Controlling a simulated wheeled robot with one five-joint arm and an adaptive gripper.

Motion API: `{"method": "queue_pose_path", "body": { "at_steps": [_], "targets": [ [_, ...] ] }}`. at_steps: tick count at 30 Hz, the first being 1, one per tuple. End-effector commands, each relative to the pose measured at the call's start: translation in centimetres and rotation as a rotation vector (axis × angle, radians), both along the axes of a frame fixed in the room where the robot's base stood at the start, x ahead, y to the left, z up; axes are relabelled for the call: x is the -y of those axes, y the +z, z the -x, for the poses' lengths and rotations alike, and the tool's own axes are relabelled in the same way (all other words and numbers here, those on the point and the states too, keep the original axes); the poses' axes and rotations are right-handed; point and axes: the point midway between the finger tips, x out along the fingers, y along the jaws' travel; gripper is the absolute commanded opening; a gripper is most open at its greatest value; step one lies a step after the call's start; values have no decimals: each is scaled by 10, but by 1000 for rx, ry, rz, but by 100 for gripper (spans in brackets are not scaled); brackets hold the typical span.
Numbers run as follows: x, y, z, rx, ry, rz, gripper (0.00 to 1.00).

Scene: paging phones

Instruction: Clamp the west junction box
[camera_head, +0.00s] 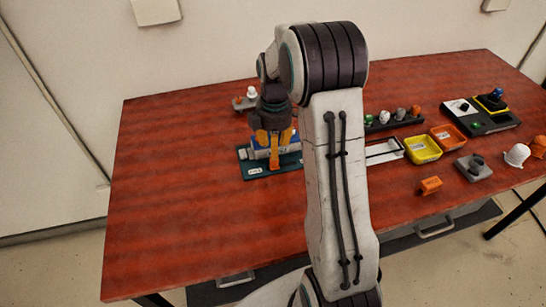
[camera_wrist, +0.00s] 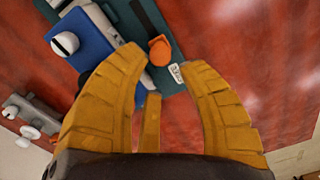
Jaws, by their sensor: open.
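A blue and white box (camera_wrist: 88,42) with a white round knob sits on a dark green plate (camera_wrist: 172,22) in the wrist view. An orange knob (camera_wrist: 160,50) stands on the plate beside it, near a small white label I cannot read. In the head view, the plate (camera_head: 250,173) lies on the table with the box (camera_head: 262,152) partly hidden behind my gripper (camera_head: 273,160). I cannot tell from any label whether this is the west junction box. My gripper's orange fingers (camera_wrist: 163,62) are spread and empty, pointing down over the plate.
A grey fixture with white knobs (camera_head: 246,102) stands behind the plate. To the right are a yellow tray (camera_head: 423,158), an orange tray (camera_head: 462,136), an orange block (camera_head: 430,186) and a dark control panel (camera_head: 492,122). The table's left part is clear. My arm hides its middle.

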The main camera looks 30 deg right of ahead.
Motion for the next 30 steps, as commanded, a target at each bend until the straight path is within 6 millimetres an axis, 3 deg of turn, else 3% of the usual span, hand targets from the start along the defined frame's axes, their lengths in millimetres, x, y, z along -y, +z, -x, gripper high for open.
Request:
{"method": "queue_pose_path", "body": {
  "at_steps": [6,12,24,25,30],
  "targets": [
    [0,-28,1,-3,-1,0,36],
    [0,-43,0,-2,-1,-1,36],
    [0,-48,0,0,-1,0,36],
    [0,-48,0,0,-2,0,39],
    [0,-48,0,0,-2,0,24]
  ]
}}
